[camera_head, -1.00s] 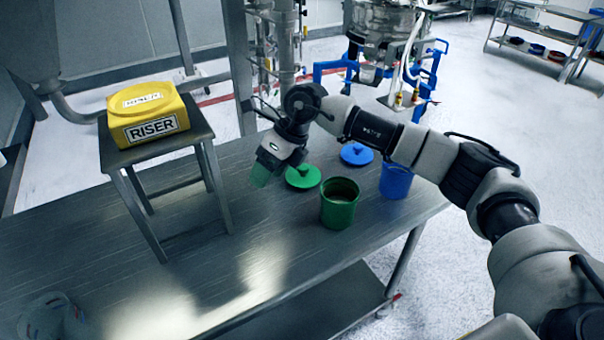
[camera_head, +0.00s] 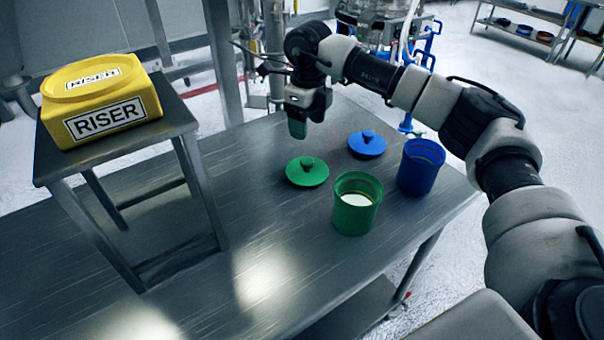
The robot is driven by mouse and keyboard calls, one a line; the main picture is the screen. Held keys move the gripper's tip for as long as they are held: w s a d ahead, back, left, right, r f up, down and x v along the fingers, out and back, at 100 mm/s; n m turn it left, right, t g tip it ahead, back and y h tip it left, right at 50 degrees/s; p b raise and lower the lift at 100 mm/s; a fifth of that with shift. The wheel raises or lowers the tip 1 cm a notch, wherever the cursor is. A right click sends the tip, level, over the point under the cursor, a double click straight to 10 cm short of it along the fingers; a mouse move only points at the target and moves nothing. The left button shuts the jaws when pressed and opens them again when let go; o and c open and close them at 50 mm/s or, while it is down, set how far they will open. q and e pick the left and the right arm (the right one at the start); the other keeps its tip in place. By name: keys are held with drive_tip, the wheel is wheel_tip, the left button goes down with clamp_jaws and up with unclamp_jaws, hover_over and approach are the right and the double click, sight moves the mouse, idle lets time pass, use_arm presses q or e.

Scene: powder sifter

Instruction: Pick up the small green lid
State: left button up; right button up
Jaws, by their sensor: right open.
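The small green lid (camera_head: 307,172) lies flat on the steel table, with a dark green knob on top. My right gripper (camera_head: 298,128) hangs fingers down above and just behind the lid in the picture, apart from it. The open green container (camera_head: 355,205), with pale contents inside, stands to the right of and nearer than the lid. My left gripper is not in view.
A blue lid (camera_head: 367,144) and an open blue container (camera_head: 421,168) stand to the right on the steel table (camera_head: 215,290). A yellow RISER box (camera_head: 105,105) sits on a metal stand (camera_head: 165,145) at the left. The table between stand and green container is clear.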

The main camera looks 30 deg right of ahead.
sight(307, 160)
drive_tip(key=shift+w+f, duration=0.35)
drive_tip(key=shift+f, duration=0.2)
drive_tip(key=shift+w+f, duration=0.3)
drive_tip(key=shift+f, duration=0.2)
drive_tip(key=f, duration=0.4)
drive_tip(key=shift+s+f, duration=0.25)
drive_tip(key=shift+f, duration=0.15)
drive_tip(key=f, duration=0.2)
drive_tip(key=f+p, duration=0.1)
drive_tip(key=f, duration=0.1)
drive_tip(key=shift+s+d+f, duration=0.1)
drive_tip(key=shift+s+d, duration=0.05)
drive_tip(key=shift+s, duration=0.05)
drive_tip(key=shift+w+f, duration=0.1)
drive_tip(key=shift+f, duration=0.45)
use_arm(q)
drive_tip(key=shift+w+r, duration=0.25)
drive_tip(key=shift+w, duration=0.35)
use_arm(e)
drive_tip(key=c, duration=1)
